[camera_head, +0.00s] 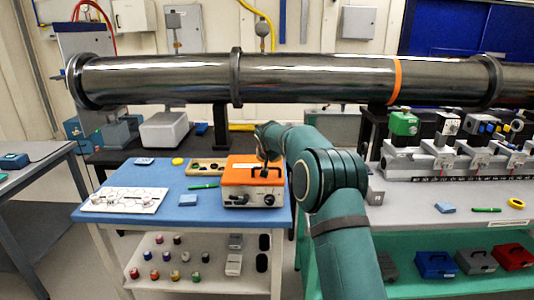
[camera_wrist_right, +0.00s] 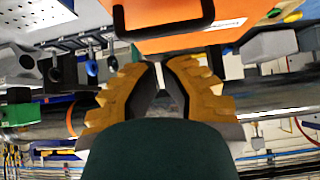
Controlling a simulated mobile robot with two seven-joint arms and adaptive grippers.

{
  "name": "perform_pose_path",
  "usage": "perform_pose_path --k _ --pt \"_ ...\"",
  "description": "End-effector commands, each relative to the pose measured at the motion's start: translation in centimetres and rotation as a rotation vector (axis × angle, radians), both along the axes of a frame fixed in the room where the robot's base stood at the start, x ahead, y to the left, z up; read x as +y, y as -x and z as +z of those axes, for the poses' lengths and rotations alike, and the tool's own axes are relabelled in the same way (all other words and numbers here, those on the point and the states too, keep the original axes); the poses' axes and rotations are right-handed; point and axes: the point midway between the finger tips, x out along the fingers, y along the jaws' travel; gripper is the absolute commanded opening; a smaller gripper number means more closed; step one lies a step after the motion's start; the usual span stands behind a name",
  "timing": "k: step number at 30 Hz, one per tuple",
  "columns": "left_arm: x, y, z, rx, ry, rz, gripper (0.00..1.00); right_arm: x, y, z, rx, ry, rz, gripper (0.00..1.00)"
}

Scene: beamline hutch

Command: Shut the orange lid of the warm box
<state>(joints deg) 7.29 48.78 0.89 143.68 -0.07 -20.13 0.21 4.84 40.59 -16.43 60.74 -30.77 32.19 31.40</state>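The warm box (camera_head: 254,198) stands at the right end of the blue table top, its pale front with dark knobs facing me. Its orange lid (camera_head: 238,174) lies over the top and looks down on the box; I cannot tell whether a small gap remains. A black handle sits on the lid. My right gripper (camera_head: 268,143) is at the lid's back edge, partly hidden by my arm. In the right wrist view, the orange lid (camera_wrist_right: 215,38) and black handle fill the top, beyond my right gripper (camera_wrist_right: 160,66), whose fingers are nearly together with nothing visible between them. My left gripper is out of view.
A large steel pipe (camera_head: 180,80) crosses above the tables. On the blue table (camera_head: 220,222) lie a white panel (camera_head: 122,200), a green pen (camera_head: 202,186) and a wooden tray (camera_head: 207,167). A rail with instruments (camera_head: 450,160) stands on the right bench.

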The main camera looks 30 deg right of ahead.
Motion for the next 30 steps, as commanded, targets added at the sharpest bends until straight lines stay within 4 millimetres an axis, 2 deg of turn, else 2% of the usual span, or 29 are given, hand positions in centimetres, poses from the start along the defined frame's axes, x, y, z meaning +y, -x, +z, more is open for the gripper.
perform_pose_path --k 1,4,18,24,30 --pt "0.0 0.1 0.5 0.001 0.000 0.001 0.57 0.2 0.4 1.1 -0.002 0.000 0.001 0.00" --pt "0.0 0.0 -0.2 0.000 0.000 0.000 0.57 1.0 1.7 0.5 0.001 0.000 0.002 0.00" --pt "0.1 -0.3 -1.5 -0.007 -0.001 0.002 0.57 4.6 7.5 0.8 0.000 0.001 0.002 0.00" --pt "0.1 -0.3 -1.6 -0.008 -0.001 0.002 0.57 5.1 8.5 0.9 0.000 -0.001 0.001 0.00" --pt "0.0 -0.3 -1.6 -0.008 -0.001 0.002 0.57 5.2 8.7 0.8 0.000 -0.001 0.001 0.00"
